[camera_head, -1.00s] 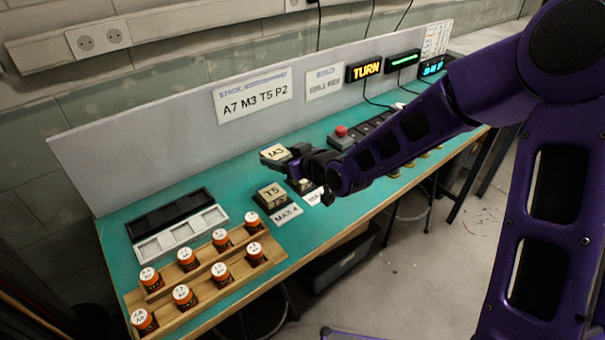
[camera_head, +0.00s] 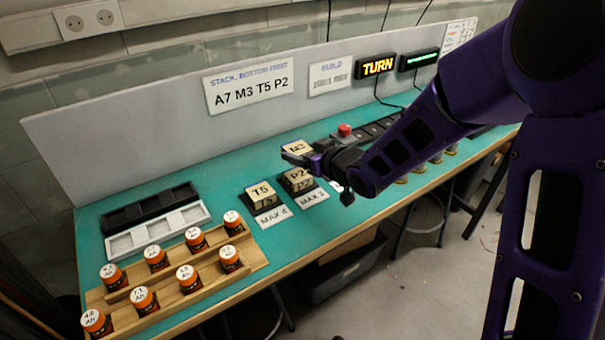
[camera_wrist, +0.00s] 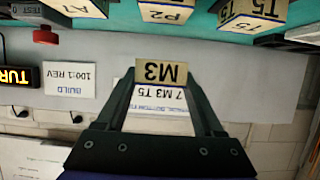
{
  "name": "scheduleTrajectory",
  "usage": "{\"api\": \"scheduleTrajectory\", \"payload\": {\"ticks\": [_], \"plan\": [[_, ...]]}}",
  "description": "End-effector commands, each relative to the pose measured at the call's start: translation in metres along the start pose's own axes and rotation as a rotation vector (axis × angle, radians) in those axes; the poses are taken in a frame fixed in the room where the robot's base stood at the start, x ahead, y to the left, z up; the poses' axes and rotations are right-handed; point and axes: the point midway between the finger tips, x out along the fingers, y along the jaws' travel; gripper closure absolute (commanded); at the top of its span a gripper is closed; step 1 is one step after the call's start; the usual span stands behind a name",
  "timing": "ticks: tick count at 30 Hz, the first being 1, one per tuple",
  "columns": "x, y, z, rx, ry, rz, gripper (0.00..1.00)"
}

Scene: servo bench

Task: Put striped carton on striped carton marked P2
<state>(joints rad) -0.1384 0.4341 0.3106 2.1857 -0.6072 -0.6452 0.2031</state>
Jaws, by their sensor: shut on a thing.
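My gripper (camera_head: 300,158) is shut on a carton marked M3 (camera_head: 294,147), raised above the bench; it shows between the fingertips in the wrist view (camera_wrist: 161,74). The carton marked P2 (camera_head: 298,179) sits on a dark stand at the bench's front, below and nearer than the held carton. P2 also shows at the top of the wrist view (camera_wrist: 167,13), upside down. The carton marked T5 (camera_head: 261,194) sits on a dark stand left of P2. A carton marked A7 (camera_wrist: 84,8) shows only in the wrist view. Stripes are too small to tell.
A wooden rack (camera_head: 190,297) of orange jars, a white tray (camera_head: 160,232) and a black tray (camera_head: 133,225) lie left. A grey panel with a stack-order sign (camera_head: 247,89) stands behind. A red button (camera_head: 345,130) is beyond my gripper. Teal bench shows left of T5.

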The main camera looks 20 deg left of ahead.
Motion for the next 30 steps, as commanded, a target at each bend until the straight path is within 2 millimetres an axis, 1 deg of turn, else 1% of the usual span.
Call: {"api": "scheduleTrajectory", "payload": {"ticks": [1, 5, 12, 14, 20, 24, 25, 27, 30], "plan": [[0.003, -0.001, 0.008, 0.002, -0.002, -0.002, 0.87], [0.006, 0.0, 0.015, 0.0, 0.001, 0.0, 0.87], [0.018, -0.001, 0.044, 0.001, -0.001, -0.002, 0.87], [0.02, 0.0, 0.047, 0.0, 0.0, 0.0, 0.87], [0.019, 0.001, 0.046, -0.001, 0.002, 0.001, 0.87], [0.021, 0.0, 0.051, -0.001, 0.002, 0.001, 0.87], [0.021, 0.0, 0.05, -0.001, 0.001, 0.001, 0.29], [0.021, 0.0, 0.049, -0.001, 0.001, 0.001, 0.16], [0.021, 0.0, 0.049, -0.001, 0.001, 0.001, 0.01]]}}
